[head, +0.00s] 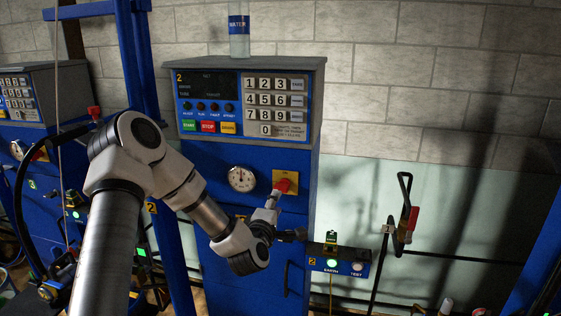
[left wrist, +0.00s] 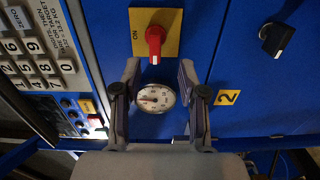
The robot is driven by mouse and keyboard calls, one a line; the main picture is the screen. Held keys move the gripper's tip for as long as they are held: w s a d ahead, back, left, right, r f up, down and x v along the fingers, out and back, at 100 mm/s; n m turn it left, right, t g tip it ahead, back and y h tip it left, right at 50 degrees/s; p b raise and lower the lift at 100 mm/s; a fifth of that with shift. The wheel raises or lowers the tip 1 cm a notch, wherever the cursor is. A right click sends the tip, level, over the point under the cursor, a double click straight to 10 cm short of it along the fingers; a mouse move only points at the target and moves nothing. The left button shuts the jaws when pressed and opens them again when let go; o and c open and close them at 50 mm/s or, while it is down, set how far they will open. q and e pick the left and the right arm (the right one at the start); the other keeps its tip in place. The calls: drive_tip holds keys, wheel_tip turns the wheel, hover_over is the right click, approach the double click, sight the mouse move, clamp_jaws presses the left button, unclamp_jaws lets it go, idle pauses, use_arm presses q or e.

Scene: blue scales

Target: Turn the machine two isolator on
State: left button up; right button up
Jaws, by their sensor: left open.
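Machine two (head: 250,150) is a blue cabinet with a grey top, a keypad and a yellow 2. Its isolator is a red rotary handle (head: 283,186) on a yellow plate (head: 293,176), right of a round dial. In the left wrist view the red handle (left wrist: 154,42) lies crosswise to the ON label, its pale tip towards the dial (left wrist: 155,97). My left gripper (head: 273,202) is open and empty, close to the plate. In the left wrist view its two fingers (left wrist: 159,76) stand apart, short of the handle in the picture. My right gripper is not in view.
A water bottle (head: 239,30) stands on the cabinet. An earth and test box (head: 338,263) with a green light is at lower right. A black hook-shaped handle with red (head: 405,208) is further right. Another blue machine (head: 40,95) stands at left. A black key-like knob (left wrist: 277,39) shows at upper right.

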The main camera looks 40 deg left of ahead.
sight(281, 186)
use_arm(q)
drive_tip(key=x, duration=0.2)
drive_tip(key=p+x, duration=0.1)
drive_tip(key=x, duration=0.2)
drive_tip(key=p+x, duration=0.1)
drive_tip(key=x, duration=0.1)
drive_tip(key=shift+w+a+r, duration=0.25)
drive_tip(key=shift+a+r, duration=0.05)
drive_tip(key=shift+r, duration=0.1)
drive_tip(key=shift+w+a, duration=0.15)
drive_tip(key=shift+w, duration=0.05)
clamp_jaws()
